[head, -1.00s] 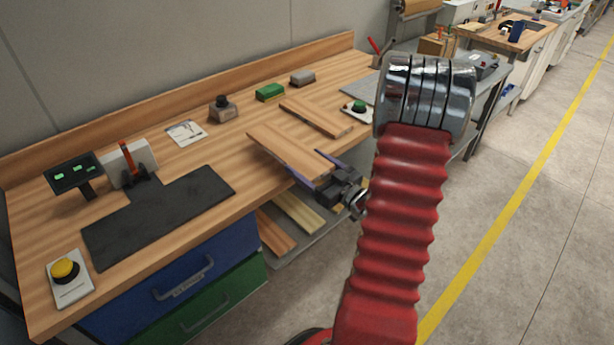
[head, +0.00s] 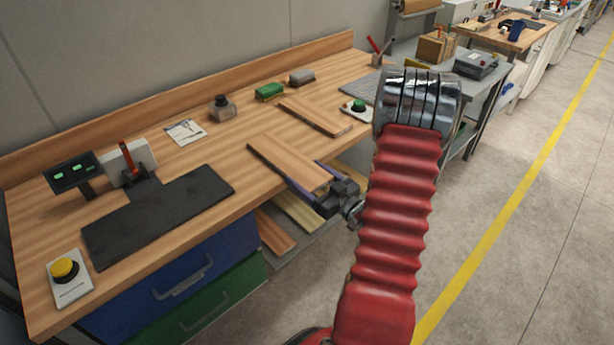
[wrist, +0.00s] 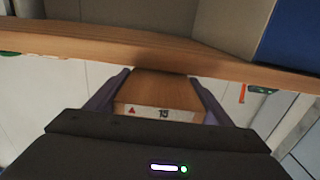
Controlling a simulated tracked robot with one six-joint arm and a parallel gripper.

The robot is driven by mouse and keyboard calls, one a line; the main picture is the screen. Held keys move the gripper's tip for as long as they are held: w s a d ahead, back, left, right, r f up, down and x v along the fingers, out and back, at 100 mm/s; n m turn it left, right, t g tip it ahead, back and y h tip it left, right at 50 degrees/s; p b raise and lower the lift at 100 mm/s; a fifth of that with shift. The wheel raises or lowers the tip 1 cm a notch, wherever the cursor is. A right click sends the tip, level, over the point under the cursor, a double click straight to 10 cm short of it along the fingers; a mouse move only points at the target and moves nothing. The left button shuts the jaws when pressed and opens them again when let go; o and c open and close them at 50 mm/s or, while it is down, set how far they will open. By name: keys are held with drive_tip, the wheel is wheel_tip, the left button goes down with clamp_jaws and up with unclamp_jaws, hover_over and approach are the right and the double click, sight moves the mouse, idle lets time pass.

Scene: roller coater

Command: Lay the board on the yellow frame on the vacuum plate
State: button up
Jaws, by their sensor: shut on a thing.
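My gripper (head: 284,161) is shut on a wooden board (head: 291,157), gripping its two long sides. In the head view the board is held over the front edge of the bench. In the wrist view the board (wrist: 160,90) lies between the two purple fingers (wrist: 160,80), its end edge labelled with a red triangle and "15". A grey plate (head: 360,90), perhaps the vacuum plate, is at the bench's far right, partly hidden by my arm. I cannot make out a yellow frame.
The wooden bench (head: 70,180) also bears another wooden board (head: 315,116), a green-button box (head: 357,108), a green block (head: 270,91), a grey block (head: 302,77), a dark mat (head: 160,210) and a yellow-button box (head: 68,275). Boards (head: 295,212) lie on a shelf below.

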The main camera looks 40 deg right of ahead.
drive_tip(key=shift+f, duration=0.15)
drive_tip(key=o, duration=1.4)
drive_tip(key=shift+s, duration=0.1)
drive_tip(key=shift+s+d, duration=0.15)
drive_tip(key=shift+s, duration=3.25)
drive_tip(key=shift+s+d, duration=0.1)
drive_tip(key=shift+s, duration=3.3)
